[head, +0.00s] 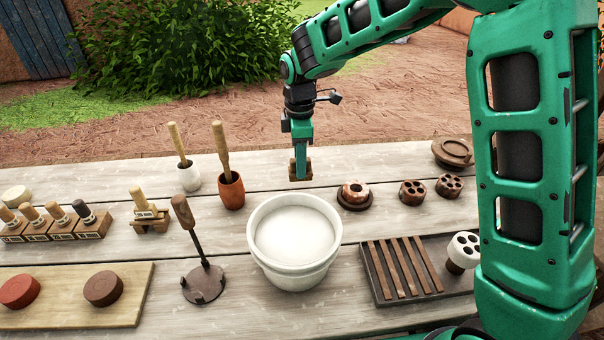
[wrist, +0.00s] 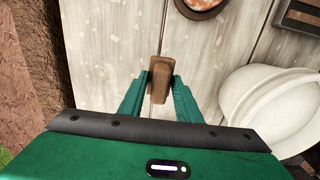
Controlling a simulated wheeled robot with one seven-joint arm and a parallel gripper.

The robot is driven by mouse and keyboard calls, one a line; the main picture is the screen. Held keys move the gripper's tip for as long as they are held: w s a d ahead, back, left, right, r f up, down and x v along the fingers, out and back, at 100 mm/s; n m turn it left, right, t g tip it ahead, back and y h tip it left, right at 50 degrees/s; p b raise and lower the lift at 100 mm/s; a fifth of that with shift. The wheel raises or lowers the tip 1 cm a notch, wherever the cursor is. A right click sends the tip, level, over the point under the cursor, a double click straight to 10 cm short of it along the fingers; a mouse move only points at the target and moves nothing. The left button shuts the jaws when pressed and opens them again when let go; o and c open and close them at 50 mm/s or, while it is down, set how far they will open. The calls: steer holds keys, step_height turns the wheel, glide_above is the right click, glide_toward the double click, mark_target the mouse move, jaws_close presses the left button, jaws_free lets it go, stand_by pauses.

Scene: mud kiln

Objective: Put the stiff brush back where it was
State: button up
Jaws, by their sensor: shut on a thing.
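My gripper (head: 301,158) is shut on a brown wooden piece, which looks like the stiff brush (head: 300,170). It hangs over the far half of the table, behind the white bowl. In the wrist view the brush (wrist: 158,82) is a narrow wooden block upright between the fingertips (wrist: 160,88); I cannot make out its bristles. Whether its lower end touches the boards cannot be told. A small wooden stand (head: 150,224) to the left holds a light-handled tool (head: 142,203).
The white bowl (head: 296,282) of pale liquid stands in front of my gripper. A brown ring on a disc (head: 355,194) is close on the right. Two pots with upright tools, an orange one (head: 231,192) and a white one (head: 189,178), stand left. A slatted rack (head: 376,283) lies front right.

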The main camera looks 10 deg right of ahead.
steer(key=shift+w+d+f, duration=0.3)
steer(key=shift+d, duration=0.05)
steer(key=shift+f, duration=2)
steer(key=o, duration=1.2)
step_height(320, 180, up, 12)
steer(key=shift+r, duration=0.1)
